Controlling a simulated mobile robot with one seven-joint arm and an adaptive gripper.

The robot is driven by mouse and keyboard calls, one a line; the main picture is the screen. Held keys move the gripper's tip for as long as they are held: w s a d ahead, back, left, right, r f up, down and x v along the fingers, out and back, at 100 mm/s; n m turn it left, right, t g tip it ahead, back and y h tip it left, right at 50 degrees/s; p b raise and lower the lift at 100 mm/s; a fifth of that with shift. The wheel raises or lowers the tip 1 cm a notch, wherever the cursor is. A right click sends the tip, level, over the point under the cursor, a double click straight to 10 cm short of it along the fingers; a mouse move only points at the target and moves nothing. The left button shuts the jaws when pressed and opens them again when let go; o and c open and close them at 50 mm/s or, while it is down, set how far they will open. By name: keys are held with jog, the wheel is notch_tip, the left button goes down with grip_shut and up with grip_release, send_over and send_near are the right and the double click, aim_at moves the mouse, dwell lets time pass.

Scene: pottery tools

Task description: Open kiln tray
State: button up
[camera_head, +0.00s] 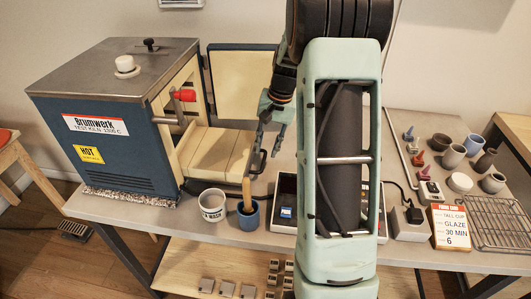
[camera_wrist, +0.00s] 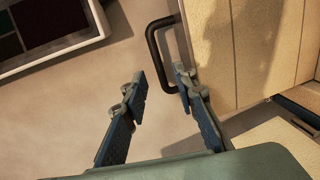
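The blue kiln (camera_head: 120,125) stands at the left of the table with its door (camera_head: 240,85) swung open. The cream kiln tray (camera_head: 212,152) extends from the kiln's open right side. The tray's black handle (camera_head: 262,162) is at its right end; the wrist view shows the handle (camera_wrist: 152,55) as a loop on the cream tray front (camera_wrist: 235,50). My gripper (camera_head: 272,122) is open in front of the tray. In the wrist view, the fingertips (camera_wrist: 159,82) lie on either side of the handle's bar near its lower end; contact cannot be told.
A white cup (camera_head: 212,207) and a blue cup (camera_head: 249,216) with a wooden tool stand before the tray. A sample box (camera_head: 285,208) lies right of them. A red-handled lever (camera_head: 183,95) projects from the kiln. Small pots and a wire rack (camera_head: 500,225) occupy the right side.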

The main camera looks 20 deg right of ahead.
notch_tip(320, 180, up, 9)
jog(key=s+d, duration=0.1)
jog(key=shift+d, duration=0.15)
dwell(0.4)
